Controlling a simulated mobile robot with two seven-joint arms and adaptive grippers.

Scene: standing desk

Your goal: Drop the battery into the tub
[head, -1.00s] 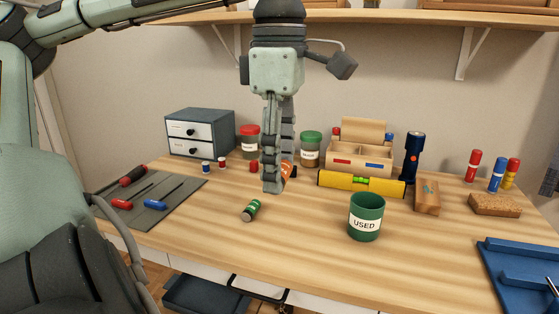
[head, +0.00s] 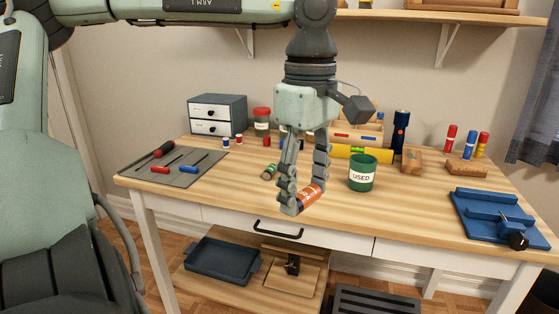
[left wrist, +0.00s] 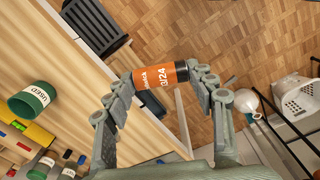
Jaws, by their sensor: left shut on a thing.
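My left gripper (head: 305,194) is shut on an orange and black battery (head: 311,196). In the head view it hangs in front of the desk's front part, left of the tub. In the left wrist view the orange battery (left wrist: 158,76) lies crosswise between the two fingertips (left wrist: 163,84), with floor behind it. The tub (head: 362,175) is dark green with a white "USED" label and stands upright on the desk. It also shows in the left wrist view (left wrist: 30,101). A green battery (head: 269,171) lies on the desk behind my gripper. My right gripper is not in view.
A yellow level (head: 361,151), a flashlight (head: 401,131) and a wooden organizer (head: 360,133) stand behind the tub. A grey tool mat (head: 176,167) lies at left, a blue vise-like fixture (head: 495,214) at right. The front middle of the desk is clear.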

